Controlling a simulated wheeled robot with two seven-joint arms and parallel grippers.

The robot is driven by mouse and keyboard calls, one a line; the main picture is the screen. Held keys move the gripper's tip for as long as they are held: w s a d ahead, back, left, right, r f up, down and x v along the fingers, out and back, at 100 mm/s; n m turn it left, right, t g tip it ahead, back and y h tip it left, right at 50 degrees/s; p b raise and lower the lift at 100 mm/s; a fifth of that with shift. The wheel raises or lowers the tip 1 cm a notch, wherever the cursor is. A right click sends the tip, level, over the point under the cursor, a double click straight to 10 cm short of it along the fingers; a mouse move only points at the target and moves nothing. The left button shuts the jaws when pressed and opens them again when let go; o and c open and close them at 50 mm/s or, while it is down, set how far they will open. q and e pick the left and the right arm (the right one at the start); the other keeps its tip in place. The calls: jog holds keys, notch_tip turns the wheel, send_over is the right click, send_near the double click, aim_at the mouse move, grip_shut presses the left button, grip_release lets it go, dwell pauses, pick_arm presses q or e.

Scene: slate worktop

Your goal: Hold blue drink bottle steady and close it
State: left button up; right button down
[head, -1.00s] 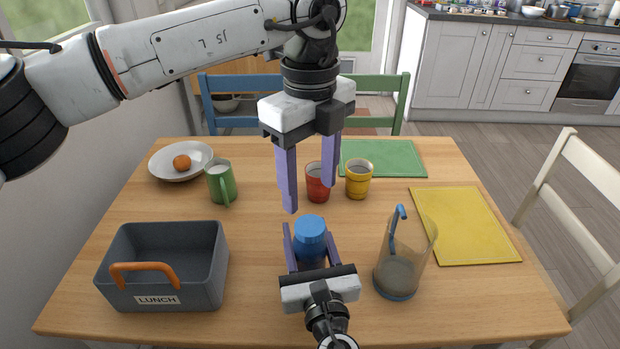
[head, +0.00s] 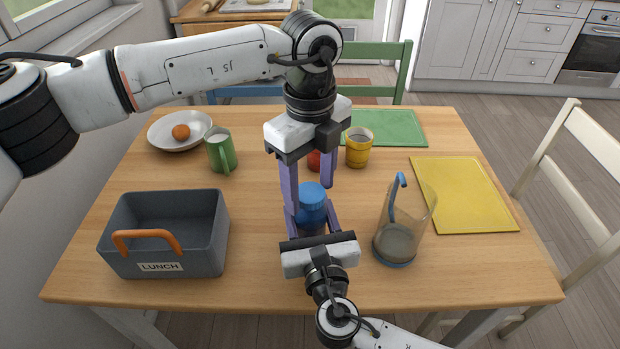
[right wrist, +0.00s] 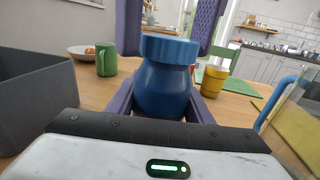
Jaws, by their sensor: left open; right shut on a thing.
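The blue drink bottle (head: 312,212) stands upright on the wooden table, and its lighter blue cap (head: 312,193) sits on its top. Both also show in the right wrist view, the bottle (right wrist: 163,90) below and the cap (right wrist: 169,48) above. My right gripper (head: 317,222) is shut on the bottle's body from the near side. My left gripper (head: 309,198) is open and points down from above, its purple fingers on either side of the cap. I cannot tell whether the left fingers touch the cap.
A grey lunch box (head: 205,235) stands left. A clear pitcher (head: 415,220) with a blue handle stands right of the bottle. Behind are a green mug (head: 217,152), a yellow cup (head: 359,150), a mostly hidden red cup (head: 314,160), and a bowl (head: 160,135) with an orange. Yellow (head: 470,190) and green boards lie right.

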pick_arm(q)
jog(key=c, duration=1.1)
jog(key=shift+o, duration=0.2)
jog(key=m, duration=1.3)
jog(key=shift+m, duration=0.4)
jog(key=m, duration=1.2)
jog(key=shift+m, duration=0.3)
jog(key=m, duration=0.4)
jog(key=shift+m, duration=0.3)
jog(key=o, duration=1.2)
